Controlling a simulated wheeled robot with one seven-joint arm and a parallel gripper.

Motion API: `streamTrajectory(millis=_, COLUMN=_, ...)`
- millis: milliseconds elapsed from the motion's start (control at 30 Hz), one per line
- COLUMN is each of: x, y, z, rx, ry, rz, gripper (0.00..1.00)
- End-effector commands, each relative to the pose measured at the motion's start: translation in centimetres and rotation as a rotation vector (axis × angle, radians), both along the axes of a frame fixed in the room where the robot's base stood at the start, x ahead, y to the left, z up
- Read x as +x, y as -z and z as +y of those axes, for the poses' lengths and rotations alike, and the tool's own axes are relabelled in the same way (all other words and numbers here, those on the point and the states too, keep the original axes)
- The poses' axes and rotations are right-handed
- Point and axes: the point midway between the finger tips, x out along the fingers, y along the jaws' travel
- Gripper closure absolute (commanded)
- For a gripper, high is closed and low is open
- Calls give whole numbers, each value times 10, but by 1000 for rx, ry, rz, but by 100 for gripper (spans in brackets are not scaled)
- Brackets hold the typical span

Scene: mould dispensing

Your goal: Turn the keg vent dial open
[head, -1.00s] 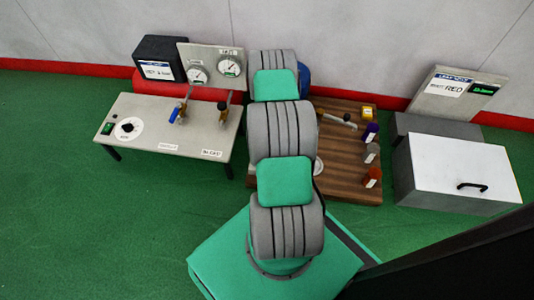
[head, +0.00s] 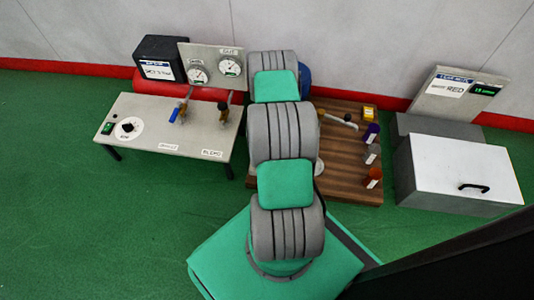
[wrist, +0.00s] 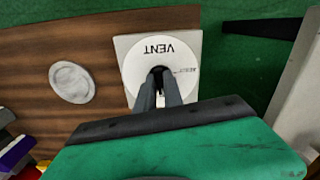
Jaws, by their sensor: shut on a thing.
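The vent dial (wrist: 135,65) shows in the wrist view as a white disc marked VENT on a pale square plate. A small black knob stands at its centre, mostly covered by my fingers. My gripper (wrist: 161,82) is shut on the knob, its two dark fingers close together over the disc's middle. The lettering appears upside down in this view. A small mark is on the disc to the right of the knob. In the head view my arm hides the dial and my gripper. A blue rounded thing (head: 305,77), perhaps the keg, shows partly behind my arm.
A wooden board (head: 345,185) carries several small coloured containers (head: 371,155). A round grey disc (wrist: 72,82) lies beside the dial. A bench (head: 140,145) with gauges, valves and another knob stands left. A white-lidded box (head: 455,165) stands right. Green floor is clear in front.

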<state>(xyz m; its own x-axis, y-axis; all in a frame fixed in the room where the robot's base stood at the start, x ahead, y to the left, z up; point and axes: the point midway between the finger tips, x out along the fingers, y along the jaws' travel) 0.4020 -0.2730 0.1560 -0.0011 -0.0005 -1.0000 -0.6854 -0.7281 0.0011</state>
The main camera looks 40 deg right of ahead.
Motion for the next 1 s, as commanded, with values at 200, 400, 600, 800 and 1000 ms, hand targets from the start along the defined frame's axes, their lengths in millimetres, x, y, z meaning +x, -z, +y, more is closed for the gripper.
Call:
streamTrajectory(millis=200, x=3, y=-1, z=0, rx=0, ry=-2, rz=-7, gripper=87)
streamTrajectory(millis=400, x=2, y=-1, z=0, rx=0, ry=0, rz=-4, gripper=70)
streamTrajectory(millis=600, x=1, y=0, z=0, rx=1, ry=0, rz=-2, gripper=66)
streamTrajectory(millis=800, x=1, y=-13, z=0, rx=0, ry=0, rz=-3, gripper=66)
streamTrajectory(millis=1000, x=2, y=-57, z=-1, rx=-1, ry=0, rz=-4, gripper=66)
